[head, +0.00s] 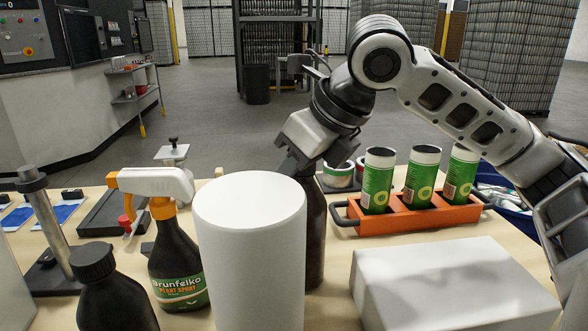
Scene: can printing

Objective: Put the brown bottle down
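The brown bottle (316,232) is dark and upright, partly hidden behind a white cylinder (250,250) in the middle of the table. My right gripper (294,168) comes down from above and is shut around the top of the bottle. The fingertips and the bottle's neck are partly hidden by the cylinder. Whether the bottle's base touches the table cannot be told. My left gripper is not in view.
A spray bottle (178,262) and a black-capped bottle (112,298) stand left of the cylinder. An orange carrier (410,220) with green cans (377,182) stands right of the bottle, behind a white box (450,285). Bare tabletop (340,262) shows between bottle and box.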

